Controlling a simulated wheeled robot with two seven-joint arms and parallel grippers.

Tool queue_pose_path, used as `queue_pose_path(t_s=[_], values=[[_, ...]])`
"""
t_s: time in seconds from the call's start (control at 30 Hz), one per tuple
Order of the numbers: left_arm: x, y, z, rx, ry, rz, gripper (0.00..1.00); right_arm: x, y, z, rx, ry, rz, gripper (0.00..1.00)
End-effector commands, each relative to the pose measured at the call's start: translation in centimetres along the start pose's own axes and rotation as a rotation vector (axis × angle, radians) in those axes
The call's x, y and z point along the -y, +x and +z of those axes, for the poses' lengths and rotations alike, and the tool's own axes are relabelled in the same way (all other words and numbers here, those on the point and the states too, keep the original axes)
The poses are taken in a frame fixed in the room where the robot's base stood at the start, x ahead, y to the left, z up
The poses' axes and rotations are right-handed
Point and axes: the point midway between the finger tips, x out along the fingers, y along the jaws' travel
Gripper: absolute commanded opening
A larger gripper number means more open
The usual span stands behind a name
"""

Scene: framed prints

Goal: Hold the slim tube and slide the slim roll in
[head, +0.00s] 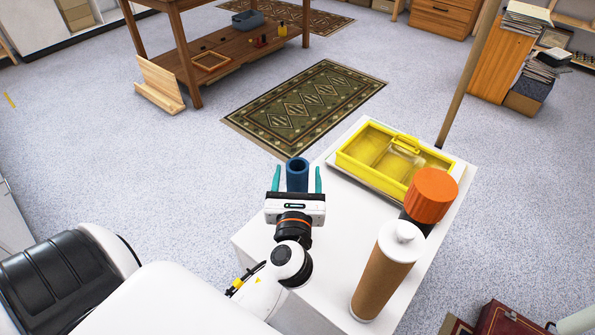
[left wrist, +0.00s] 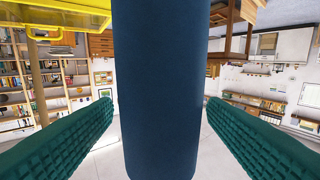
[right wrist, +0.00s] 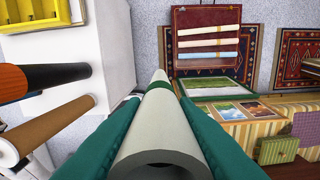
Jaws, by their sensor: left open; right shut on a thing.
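The slim tube is dark blue, upright and open at its top (head: 297,174). It stands between the spread fingers of my left gripper (head: 297,182) near the white stand's left edge. In the left wrist view the tube (left wrist: 160,90) fills the middle, with a gap to each green finger. Its lower end is hidden in the head view. In the right wrist view my right gripper (right wrist: 160,120) is shut on the slim roll (right wrist: 160,135), a pale grey hollow roll pointing away from the camera. The right gripper does not show in the head view.
On the white stand (head: 335,215) are a yellow divided tray (head: 362,172), a dark tube with an orange cap (head: 431,193) and a brown tube with a white cap (head: 380,280). A rack of rolled prints (right wrist: 207,40) shows in the right wrist view.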

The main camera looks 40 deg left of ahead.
Motion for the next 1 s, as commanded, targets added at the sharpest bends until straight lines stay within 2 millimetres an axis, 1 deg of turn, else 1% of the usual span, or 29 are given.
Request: queue_pose_path(t_s=[0.1,0.4,0.73,1.0], values=[[0.04,0.72,-0.04,-0.001,0.001,-0.001,0.67,0.0,-0.11,0.0,0.0,0.0,0.0,0.0],[0.04,0.87,0.01,0.0,0.0,-0.001,0.67,-0.01,-0.1,0.0,0.0,0.0,0.0,0.0],[0.03,0.84,0.0,0.0,0.0,-0.001,0.13,-0.01,-0.1,0.0,0.0,0.0,0.0,0.0],[0.03,0.83,0.01,0.0,0.0,-0.001,0.13,0.0,-0.1,0.0,0.0,0.0,0.0,0.0]])
